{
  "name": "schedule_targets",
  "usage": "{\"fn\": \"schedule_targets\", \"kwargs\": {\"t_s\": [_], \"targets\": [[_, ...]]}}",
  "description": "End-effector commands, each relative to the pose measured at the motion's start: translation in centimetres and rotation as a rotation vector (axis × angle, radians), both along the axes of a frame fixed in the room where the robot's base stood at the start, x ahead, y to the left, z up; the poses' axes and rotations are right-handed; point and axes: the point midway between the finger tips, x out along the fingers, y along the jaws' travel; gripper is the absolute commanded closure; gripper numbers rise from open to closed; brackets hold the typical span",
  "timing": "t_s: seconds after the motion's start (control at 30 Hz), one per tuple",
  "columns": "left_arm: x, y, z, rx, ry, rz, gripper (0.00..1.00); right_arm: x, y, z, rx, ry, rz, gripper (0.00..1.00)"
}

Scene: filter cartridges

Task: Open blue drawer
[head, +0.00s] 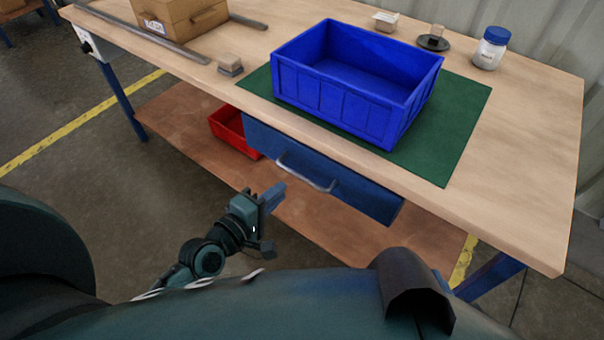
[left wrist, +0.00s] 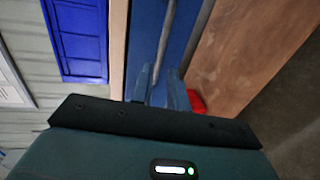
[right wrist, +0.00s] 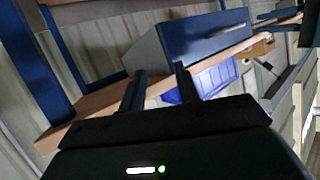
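The blue drawer (head: 330,180) hangs under the front edge of the workbench, and its front looks shut. Its silver bar handle (head: 308,173) runs along the front. The drawer front also shows in the left wrist view (left wrist: 145,35) and, upside down, in the right wrist view (right wrist: 205,38). My left gripper (head: 272,197) is open and empty, in front of the drawer near the handle's left end. Its fingers (left wrist: 162,88) point at the drawer front; I cannot tell whether they touch the handle. My right gripper (right wrist: 160,88) is open and empty, and hidden in the head view.
A blue bin (head: 345,95) stands on a green mat (head: 455,120) on the bench (head: 540,120). A red bin (head: 228,130) sits on the lower shelf (head: 185,125) left of the drawer. A cardboard box (head: 185,15), a jar (head: 490,48) and small parts stand on the bench.

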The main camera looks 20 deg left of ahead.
Motion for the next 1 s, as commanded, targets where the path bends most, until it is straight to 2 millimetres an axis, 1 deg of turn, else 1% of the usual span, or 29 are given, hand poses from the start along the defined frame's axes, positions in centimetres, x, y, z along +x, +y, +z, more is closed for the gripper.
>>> {"fn": "schedule_targets", "kwargs": {"t_s": [0.03,0.2,0.3,0.4,0.6,0.83,0.87,1.0], "targets": [[1.2,-0.5,-0.1,-0.004,-0.004,0.000,0.84,0.0,0.0,-0.1,-0.001,-0.001,-0.001,0.68],[4.4,-1.6,-1.0,-0.001,-0.003,0.001,0.84,-0.1,-0.1,-0.3,-0.002,-0.005,-0.003,0.68],[5.9,-2.2,-1.3,0.000,-0.002,0.000,0.84,-0.1,-0.2,-0.3,-0.004,-0.011,-0.004,0.68],[7.0,-2.6,-1.6,0.003,-0.001,-0.001,0.84,-0.1,-0.3,-0.1,-0.003,-0.021,-0.007,0.68],[8.0,-3.0,-1.8,0.002,0.000,-0.001,0.84,0.0,-0.3,0.6,-0.001,-0.041,-0.009,0.68],[8.0,-3.0,-1.8,0.003,0.000,-0.002,0.84,0.0,-0.4,0.6,-0.002,-0.039,-0.009,0.68],[8.0,-3.0,-1.8,0.003,0.000,-0.002,0.85,-0.1,-0.4,0.5,-0.002,-0.038,-0.009,0.68],[8.0,-3.0,-1.8,0.003,0.000,-0.002,0.96,-0.1,-0.4,0.4,-0.004,-0.034,-0.008,0.68]]}}
